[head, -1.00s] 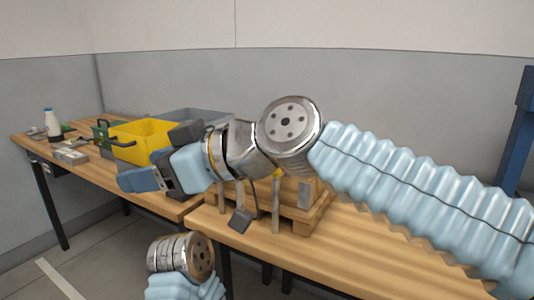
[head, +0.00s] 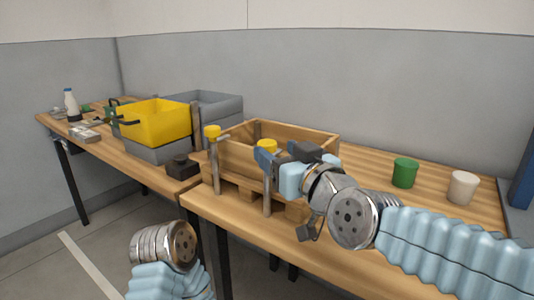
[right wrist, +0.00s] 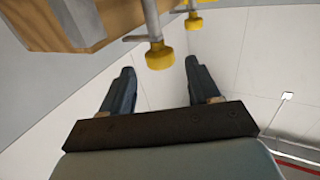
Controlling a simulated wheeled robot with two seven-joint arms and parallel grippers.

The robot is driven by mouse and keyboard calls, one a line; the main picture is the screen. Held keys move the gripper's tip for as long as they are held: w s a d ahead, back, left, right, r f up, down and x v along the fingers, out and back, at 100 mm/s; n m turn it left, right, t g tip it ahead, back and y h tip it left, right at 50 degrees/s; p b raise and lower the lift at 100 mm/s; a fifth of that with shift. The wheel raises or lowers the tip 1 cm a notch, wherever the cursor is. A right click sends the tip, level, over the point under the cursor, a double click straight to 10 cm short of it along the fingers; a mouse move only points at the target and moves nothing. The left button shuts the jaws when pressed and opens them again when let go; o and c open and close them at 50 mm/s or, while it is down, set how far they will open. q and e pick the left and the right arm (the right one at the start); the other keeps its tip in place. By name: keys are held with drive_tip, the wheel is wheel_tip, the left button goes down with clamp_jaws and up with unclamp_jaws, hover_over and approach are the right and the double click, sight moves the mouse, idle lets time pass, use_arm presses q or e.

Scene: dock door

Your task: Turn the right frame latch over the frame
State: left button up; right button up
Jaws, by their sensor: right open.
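The wooden frame (head: 315,135) is a light box on a pallet on the near bench. The right frame latch (head: 267,146) has a yellow knob on a grey post at the frame's front side. My right gripper (head: 280,157) is open right beside this knob and partly covers it. In the right wrist view, a yellow knob (right wrist: 160,56), apparently the right latch, lies ahead between the open fingertips, with no grip on it. The left frame latch (head: 212,132) has a like knob on its own post. My left arm shows at the lower left, its gripper out of view.
A green cup (head: 405,173) and a white cup (head: 462,187) stand on the bench at right. A yellow bin (head: 155,122) and grey bins (head: 215,104) stand at left. A dark block (head: 182,166) sits near the bench corner. The front right bench top is clear.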

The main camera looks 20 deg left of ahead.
sight(271, 148)
drive_tip(key=x, duration=0.5)
drive_tip(key=shift+a, duration=0.1)
drive_tip(key=c, duration=0.9)
